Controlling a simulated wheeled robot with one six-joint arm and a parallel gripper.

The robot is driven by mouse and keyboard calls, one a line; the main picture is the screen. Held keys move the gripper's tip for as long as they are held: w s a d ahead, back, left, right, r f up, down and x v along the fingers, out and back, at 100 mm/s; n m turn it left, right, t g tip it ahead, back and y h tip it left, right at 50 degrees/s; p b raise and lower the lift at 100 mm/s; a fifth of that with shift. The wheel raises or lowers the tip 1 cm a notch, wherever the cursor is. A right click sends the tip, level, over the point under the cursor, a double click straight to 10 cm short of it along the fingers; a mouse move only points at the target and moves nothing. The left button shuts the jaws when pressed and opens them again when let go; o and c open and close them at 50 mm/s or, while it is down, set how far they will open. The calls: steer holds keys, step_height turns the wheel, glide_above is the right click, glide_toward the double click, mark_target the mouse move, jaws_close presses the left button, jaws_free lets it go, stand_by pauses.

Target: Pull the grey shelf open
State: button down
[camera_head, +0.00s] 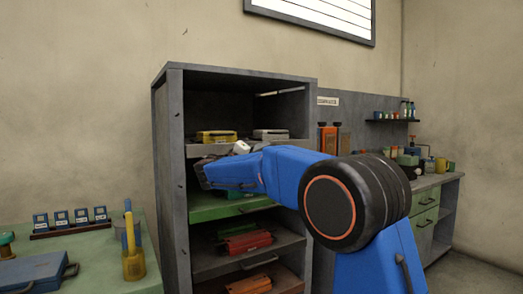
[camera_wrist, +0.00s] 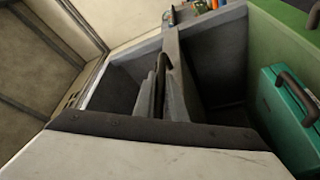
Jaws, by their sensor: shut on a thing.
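The grey shelf (camera_head: 205,150) is the upper one in the tall grey cabinet. It bears a yellow case (camera_head: 217,136) and a pale grey case (camera_head: 270,134). My gripper (camera_head: 203,176) is at the shelf's front, left of the middle, and my blue arm hides much of the front edge. In the wrist view my fingers (camera_wrist: 160,88) are shut at a grey bar-like part, seemingly the shelf's handle, though the contact is partly hidden. I cannot tell how far out the shelf stands.
Below is a green shelf (camera_head: 210,212); a teal case (camera_wrist: 285,98) shows beside green in the wrist view. A lower shelf bears a red case (camera_head: 246,242). A green table (camera_head: 95,262) stands at left, a counter (camera_head: 432,181) at right.

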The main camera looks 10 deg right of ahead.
steer(key=s+d, duration=0.4)
steer(key=s, duration=0.8)
steer(key=s+d, duration=0.3)
steer(key=s, duration=0.9)
steer(key=shift+d, duration=0.4)
steer(key=shift+s, duration=0.1)
steer(key=c, duration=2.1)
jaws_free()
steer(key=v, duration=1.7)
steer(key=shift+s+a+f, duration=0.1)
steer(key=shift+a+f, duration=0.05)
steer(key=shift+f, duration=0.05)
